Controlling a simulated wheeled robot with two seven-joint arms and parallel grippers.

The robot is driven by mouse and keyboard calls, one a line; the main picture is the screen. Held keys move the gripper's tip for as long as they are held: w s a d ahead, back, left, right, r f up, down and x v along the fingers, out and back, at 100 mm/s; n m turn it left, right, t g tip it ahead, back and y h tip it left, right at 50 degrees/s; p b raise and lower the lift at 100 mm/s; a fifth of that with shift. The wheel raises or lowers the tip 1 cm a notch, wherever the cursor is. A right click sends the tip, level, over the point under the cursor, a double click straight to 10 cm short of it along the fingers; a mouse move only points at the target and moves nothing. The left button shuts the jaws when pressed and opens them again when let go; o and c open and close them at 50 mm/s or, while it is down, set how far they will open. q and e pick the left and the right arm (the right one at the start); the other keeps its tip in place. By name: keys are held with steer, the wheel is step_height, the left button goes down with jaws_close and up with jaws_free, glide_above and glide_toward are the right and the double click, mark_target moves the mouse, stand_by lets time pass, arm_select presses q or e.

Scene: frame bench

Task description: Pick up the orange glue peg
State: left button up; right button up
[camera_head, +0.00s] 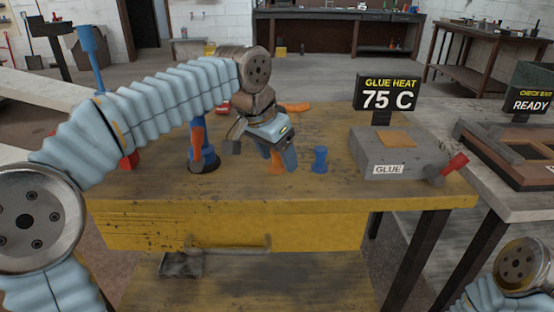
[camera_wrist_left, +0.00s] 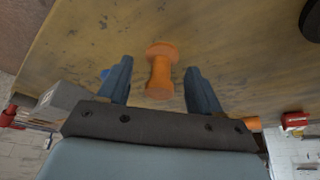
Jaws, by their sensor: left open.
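The orange glue peg (camera_wrist_left: 160,72), a spool shape with wider ends, is between the two blue fingers of my left gripper (camera_wrist_left: 159,82) in the left wrist view. Gaps show on both sides of it, so the gripper is open around it and not clamped. In the head view the left gripper (camera_head: 278,158) points down at the bench, and the peg (camera_head: 275,166) is partly hidden by the fingers. A blue peg (camera_head: 319,160) stands upright just to the right. My right gripper is out of view.
The wooden bench (camera_head: 335,186) has a grey glue box (camera_head: 366,153) at right with a red-handled lever (camera_head: 454,165) and a "75 C" sign (camera_head: 387,94). A blue-and-orange upright tool (camera_head: 197,140) stands left of the gripper. An orange object (camera_head: 296,107) lies behind.

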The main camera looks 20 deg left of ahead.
arm_select(q)
steer(key=c, duration=1)
steer(key=shift+c, duration=0.2)
